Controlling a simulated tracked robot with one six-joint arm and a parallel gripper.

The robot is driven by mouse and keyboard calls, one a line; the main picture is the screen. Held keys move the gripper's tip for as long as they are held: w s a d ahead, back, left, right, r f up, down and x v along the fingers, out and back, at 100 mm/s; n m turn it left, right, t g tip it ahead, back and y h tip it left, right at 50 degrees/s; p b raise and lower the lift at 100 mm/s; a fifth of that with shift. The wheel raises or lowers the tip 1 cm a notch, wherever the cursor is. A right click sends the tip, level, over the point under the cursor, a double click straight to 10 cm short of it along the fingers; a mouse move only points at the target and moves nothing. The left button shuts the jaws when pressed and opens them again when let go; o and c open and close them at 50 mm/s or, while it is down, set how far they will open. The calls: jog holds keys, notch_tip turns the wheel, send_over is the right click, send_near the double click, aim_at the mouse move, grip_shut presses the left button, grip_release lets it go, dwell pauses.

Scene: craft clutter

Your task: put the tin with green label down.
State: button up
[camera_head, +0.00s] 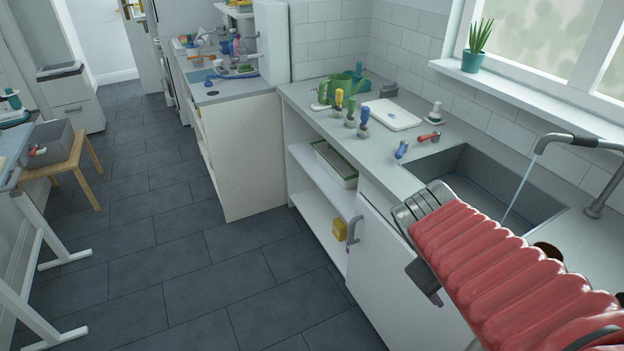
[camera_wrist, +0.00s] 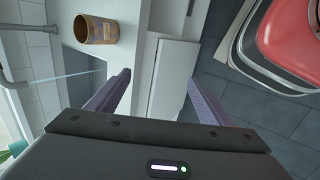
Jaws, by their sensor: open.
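My gripper (camera_wrist: 158,77) is open in the wrist view, its two purple-grey fingers spread with nothing between them. In the head view my red arm reaches over the counter and hides most of the gripper. A brown tin (camera_wrist: 96,29) with an open top is beside the sink, apart from the fingers. The tin also shows partly in the head view (camera_head: 547,251), behind my arm. I can make out no green label on it, so I cannot tell whether it is the named tin.
Water runs from the tap (camera_head: 566,141) into the sink (camera_head: 462,165). A white board (camera_head: 394,115), a red-handled tool (camera_head: 429,137) and a blue object (camera_head: 401,150) lie on the counter. A red thing with a metal rim (camera_wrist: 290,40) is at right in the wrist view.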

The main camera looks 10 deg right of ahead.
jog(key=w+a+r+m+t+y, duration=0.1)
jog(key=a+r+t+y, duration=0.1)
jog(key=a, duration=0.8)
jog(key=w+a+r+m+t+y, duration=0.1)
jog(key=w+a+r+t+y, duration=0.1)
jog(key=a, duration=0.8)
jog(key=shift+w+r+m+t+y, duration=0.15)
jog(key=shift+r+m+t+y, duration=0.2)
jog(key=shift+r+y, duration=0.6)
jog(key=shift+f+y, duration=0.25)
jog(key=shift+f, duration=0.05)
